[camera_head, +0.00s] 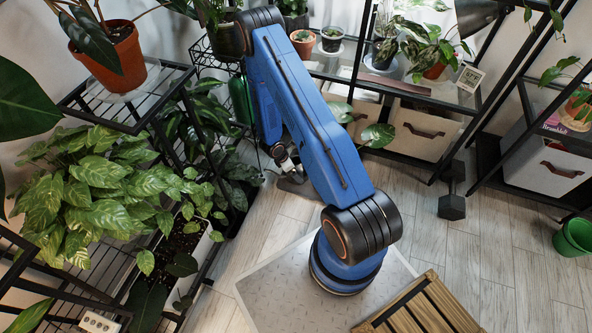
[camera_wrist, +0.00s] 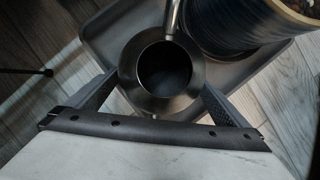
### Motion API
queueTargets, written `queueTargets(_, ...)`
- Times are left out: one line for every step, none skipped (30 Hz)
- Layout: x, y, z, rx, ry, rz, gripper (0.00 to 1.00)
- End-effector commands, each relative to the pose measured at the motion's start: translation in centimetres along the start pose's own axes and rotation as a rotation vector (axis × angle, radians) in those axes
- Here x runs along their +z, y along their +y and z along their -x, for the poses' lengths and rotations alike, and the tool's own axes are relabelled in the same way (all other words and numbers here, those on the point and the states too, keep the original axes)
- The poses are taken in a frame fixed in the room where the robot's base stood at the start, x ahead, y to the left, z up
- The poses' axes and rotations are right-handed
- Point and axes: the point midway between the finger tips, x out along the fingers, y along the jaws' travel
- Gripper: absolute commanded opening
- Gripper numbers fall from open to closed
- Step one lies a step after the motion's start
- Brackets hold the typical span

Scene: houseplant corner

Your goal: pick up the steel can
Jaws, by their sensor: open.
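The steel can (camera_wrist: 160,104) shows from above in the wrist view, with a round dark opening and a narrow spout or neck pointing to the top of the picture. It stands on a dark grey tray (camera_wrist: 118,27). My gripper (camera_wrist: 164,92) is open, with one finger to the left of the can and one to the right. The fingers look close to the can's sides; I cannot tell whether they touch. In the head view my blue arm reaches down toward the plants, and I cannot make out the can there.
A dark blue pot (camera_wrist: 232,38) stands close beside the can. In the head view, leafy plants (camera_head: 95,205) and a black wire stand (camera_head: 130,120) crowd the left.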

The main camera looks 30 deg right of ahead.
Motion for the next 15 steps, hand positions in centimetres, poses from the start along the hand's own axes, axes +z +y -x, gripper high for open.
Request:
queueTargets(0.2,0.0,-0.9,-0.002,0.000,-0.002,1.00)
queueTargets(0.3,0.1,-1.3,-0.002,0.000,-0.001,1.00)
queueTargets(0.2,0.1,-1.7,-0.001,0.000,0.000,1.00)
queueTargets(0.2,0.1,-2.0,-0.001,0.000,0.000,1.00)
queueTargets(0.2,0.1,-2.3,-0.001,0.000,0.000,1.00)
queueTargets(0.2,0.1,-2.6,-0.001,0.000,0.000,1.00)
queueTargets(0.2,0.1,-2.8,-0.001,0.000,0.000,1.00)
queueTargets(0.2,0.1,-2.9,-0.001,0.000,0.000,1.00)
queueTargets(0.2,0.1,-3.1,0.000,0.000,0.000,1.00)
queueTargets(0.2,0.1,-3.1,0.000,0.000,0.000,1.00)
queueTargets(0.2,0.1,-3.1,0.000,0.000,0.000,1.00)
queueTargets(0.2,0.1,-3.1,0.000,0.000,0.000,1.00)
queueTargets(0.2,0.1,-3.1,0.000,0.000,-0.001,1.00)
queueTargets(0.2,0.1,-3.1,0.000,0.000,0.000,1.00)
queueTargets(0.2,0.1,-3.1,0.000,0.000,0.000,1.00)
